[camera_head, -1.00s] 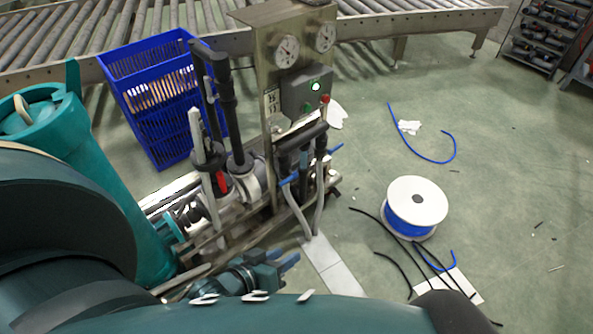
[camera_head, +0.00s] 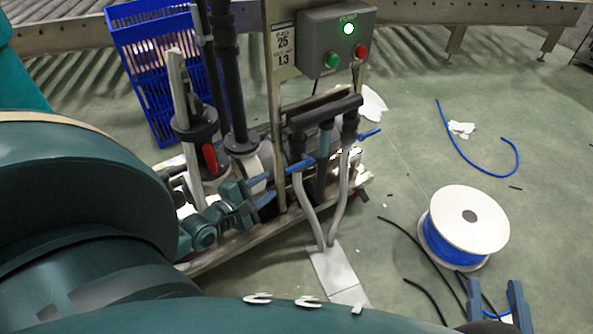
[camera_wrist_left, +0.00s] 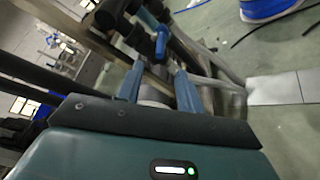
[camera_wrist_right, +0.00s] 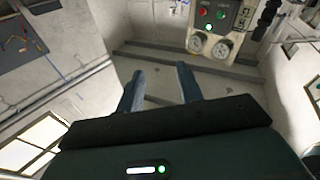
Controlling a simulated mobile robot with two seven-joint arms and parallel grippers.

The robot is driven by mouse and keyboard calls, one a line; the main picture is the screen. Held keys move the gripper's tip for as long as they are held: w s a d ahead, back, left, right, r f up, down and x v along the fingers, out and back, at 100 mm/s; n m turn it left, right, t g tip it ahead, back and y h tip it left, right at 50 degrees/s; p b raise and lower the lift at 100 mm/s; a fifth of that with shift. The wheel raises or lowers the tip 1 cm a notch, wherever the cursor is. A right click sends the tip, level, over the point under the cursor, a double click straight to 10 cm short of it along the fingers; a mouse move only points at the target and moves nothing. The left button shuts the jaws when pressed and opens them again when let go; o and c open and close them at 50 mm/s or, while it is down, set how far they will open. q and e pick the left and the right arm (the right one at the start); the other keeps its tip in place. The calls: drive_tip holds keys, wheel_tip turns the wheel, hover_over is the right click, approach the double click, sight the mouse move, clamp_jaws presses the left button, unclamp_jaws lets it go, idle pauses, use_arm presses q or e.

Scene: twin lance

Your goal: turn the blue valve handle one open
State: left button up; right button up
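A blue valve handle (camera_head: 299,166) sits on the near pipe of the pump skid, below the black horizontal pipe. A second blue handle (camera_head: 370,132) sits on the far pipe, to the right. No label shows which is handle one. My left gripper (camera_head: 271,188) is open, its blue fingers just left of the near handle and pointing toward it. In the left wrist view a blue handle (camera_wrist_left: 161,42) stands beyond the open fingertips, with nothing between them. My right gripper (camera_head: 496,286) is open and empty at the lower right, away from the skid.
A control box (camera_head: 337,40) with a lit green lamp stands above the pipes. Black upright pipes (camera_head: 227,75) and a blue crate (camera_head: 160,65) are at the left. A cable reel (camera_head: 485,222) and loose cables lie on the floor right.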

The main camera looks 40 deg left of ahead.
sight(288, 172)
use_arm(q)
drive_tip(key=b+x, duration=0.4)
drive_tip(key=x, duration=0.7)
drive_tip(key=shift+f, duration=0.1)
drive_tip(key=shift+w, duration=0.2)
use_arm(e)
drive_tip(key=shift+a+m+y, duration=0.4)
drive_tip(key=shift+a+m, duration=0.05)
drive_tip(key=shift+m, duration=0.05)
drive_tip(key=shift+r, duration=0.1)
use_arm(q)
drive_tip(key=c, duration=0.8)
clamp_jaws()
use_arm(e)
drive_tip(key=shift+f, duration=0.3)
